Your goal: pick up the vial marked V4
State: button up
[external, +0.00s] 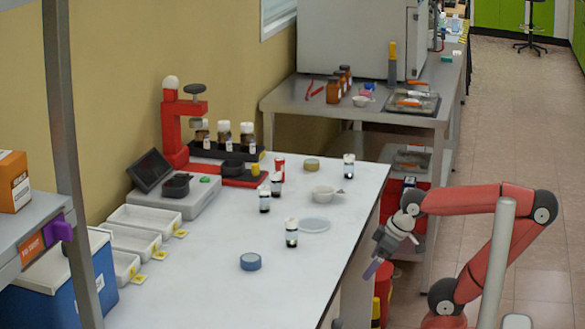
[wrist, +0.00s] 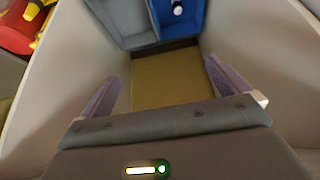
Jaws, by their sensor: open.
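Small dark vials with white caps stand on the white bench: one near the front (external: 291,233), one left of the middle (external: 264,199), one just behind it (external: 276,184) and one near the back right edge (external: 349,167). Their labels are too small to read, so I cannot tell which is V4. My gripper (external: 372,269) hangs beyond the bench's right edge, pointing down, away from these vials. In the wrist view my gripper (wrist: 160,85) is open and empty, fingers apart. A white-capped dark item (wrist: 178,8) lies in a blue compartment at the top.
A red press (external: 178,125) and a rack of brown bottles (external: 235,152) stand at the back of the white bench (external: 215,270). White trays (external: 130,240) line its left side. A blue tape roll (external: 250,262), a dish (external: 315,225) and a bowl (external: 324,192) lie between.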

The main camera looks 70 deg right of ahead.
jog(key=shift+c, duration=0.3)
jog(key=c, duration=1)
jog(key=shift+o, duration=0.2)
